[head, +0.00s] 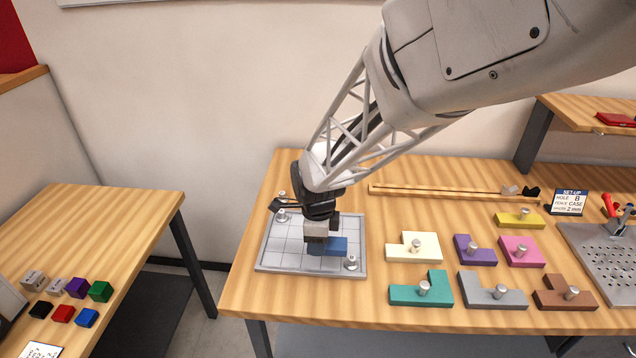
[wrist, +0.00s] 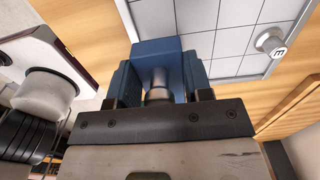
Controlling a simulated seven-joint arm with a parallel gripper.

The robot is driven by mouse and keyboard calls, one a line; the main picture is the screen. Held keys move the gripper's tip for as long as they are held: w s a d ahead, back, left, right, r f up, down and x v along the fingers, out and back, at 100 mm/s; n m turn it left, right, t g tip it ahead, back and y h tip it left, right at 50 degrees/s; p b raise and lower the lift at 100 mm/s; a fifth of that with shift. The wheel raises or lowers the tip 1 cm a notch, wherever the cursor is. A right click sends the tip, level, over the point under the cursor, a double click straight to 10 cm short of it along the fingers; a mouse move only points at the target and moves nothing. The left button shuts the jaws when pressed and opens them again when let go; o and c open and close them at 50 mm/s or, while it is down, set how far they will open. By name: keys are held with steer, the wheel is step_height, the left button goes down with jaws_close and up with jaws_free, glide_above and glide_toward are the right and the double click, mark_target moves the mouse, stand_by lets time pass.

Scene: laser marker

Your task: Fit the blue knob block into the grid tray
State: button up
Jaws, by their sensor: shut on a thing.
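The blue knob block (head: 328,246) is at my gripper (head: 317,240), over the front middle-right part of the grid tray (head: 280,258). In the wrist view, the blue block (wrist: 155,48) has a silver knob (wrist: 158,86) standing between the jaws of my gripper (wrist: 158,97), which are shut on it. The grid tray (wrist: 236,18) shows behind the block, with bare light squares. My gripper hides part of the block and tray. I cannot tell whether the block rests on the tray or is slightly above it.
Round silver pieces stand on the tray's edges, one at front right (head: 351,263). Cream (head: 412,248), teal (head: 420,291), purple (head: 474,249) and other knob blocks lie to the right. A perforated plate (head: 605,262) is farther right. Small cubes (head: 63,313) are on the left table.

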steer(key=shift+w, duration=0.1)
glide_above(300, 220)
steer(key=shift+w+f, duration=0.15)
steer(key=shift+f, duration=0.55)
stand_by(0.4)
steer(key=shift+f, duration=1.8)
steer(key=shift+f, duration=0.1)
steer(key=o, duration=0.9)
step_height(300, 220, up, 12)
steer(key=shift+r, duration=0.15)
